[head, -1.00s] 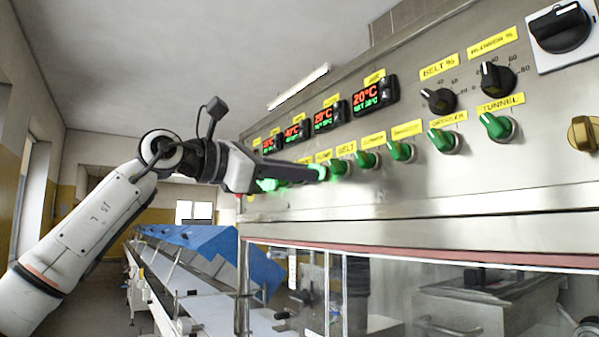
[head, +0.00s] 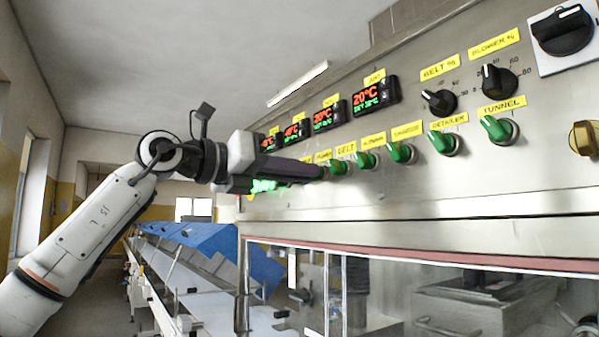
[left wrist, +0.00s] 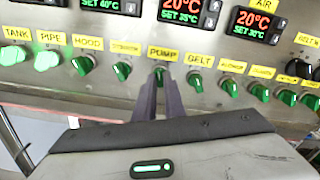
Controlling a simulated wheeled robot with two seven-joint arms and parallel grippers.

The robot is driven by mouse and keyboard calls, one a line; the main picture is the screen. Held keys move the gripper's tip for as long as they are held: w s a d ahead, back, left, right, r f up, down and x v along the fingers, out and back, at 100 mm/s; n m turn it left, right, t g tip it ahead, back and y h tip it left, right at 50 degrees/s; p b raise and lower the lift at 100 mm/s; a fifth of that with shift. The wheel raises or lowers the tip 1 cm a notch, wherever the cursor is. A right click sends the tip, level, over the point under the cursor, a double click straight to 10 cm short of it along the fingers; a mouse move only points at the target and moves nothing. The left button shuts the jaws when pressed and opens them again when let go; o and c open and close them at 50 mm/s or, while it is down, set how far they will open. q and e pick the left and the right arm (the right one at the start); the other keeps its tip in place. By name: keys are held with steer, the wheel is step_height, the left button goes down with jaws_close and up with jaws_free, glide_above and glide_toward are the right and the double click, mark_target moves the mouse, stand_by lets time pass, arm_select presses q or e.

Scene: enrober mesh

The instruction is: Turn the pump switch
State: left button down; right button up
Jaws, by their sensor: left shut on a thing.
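The pump switch (left wrist: 160,75) is a green knob under the yellow PUMP label (left wrist: 163,54) on the steel panel. My left gripper (left wrist: 161,84) is shut on this knob, one dark finger on each side of it. In the head view my left gripper (head: 320,171) reaches in from the left, its fingertips at the panel below the PUMP label. The fingers hide most of the knob there, and its exact angle is hard to read. My right gripper is not in view.
The belt switch (left wrist: 195,80) is close on the right of the pump switch, another green switch (left wrist: 121,70) close on the left. The tank switch (left wrist: 14,54) and pipe switch (left wrist: 47,60) look brightly lit. Temperature displays (head: 375,95) sit above the row.

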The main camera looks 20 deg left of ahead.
arm_select(q)
steer(key=shift+n, duration=1.1)
steer(key=c, duration=1.8)
jaws_free()
steer(key=shift+c, duration=0.2)
steer(key=b+v, duration=0.2)
steer(key=v, duration=0.8)
steer(key=shift+b, duration=0.35)
